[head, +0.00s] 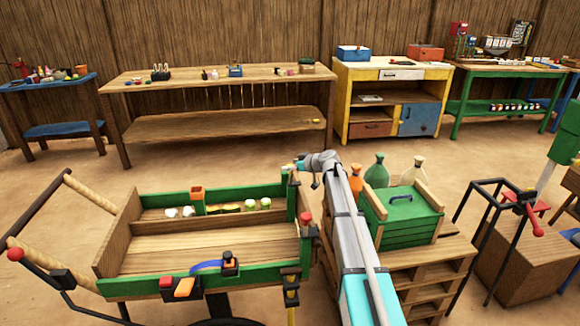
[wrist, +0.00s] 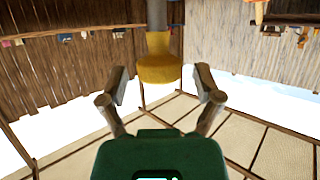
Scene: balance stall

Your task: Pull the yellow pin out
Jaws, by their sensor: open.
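In the wrist view a yellow knob-like piece (wrist: 158,68) sits on a grey shaft that runs up out of the top of the picture. I take it for the yellow pin. My gripper (wrist: 161,84) is open, with one finger on each side below the yellow piece. The piece lies in line with the gap, near the fingertips, and I see no contact. In the head view my gripper (head: 297,167) is small beside the cart's green corner post (head: 292,198). I cannot make out the pin clearly there.
The wooden cart (head: 190,258) with green sides holds several small items along its back row. A green crate (head: 402,226) on a pallet and several bottles (head: 377,170) stand close right of my arm. Workbenches line the back wall, with open floor before them.

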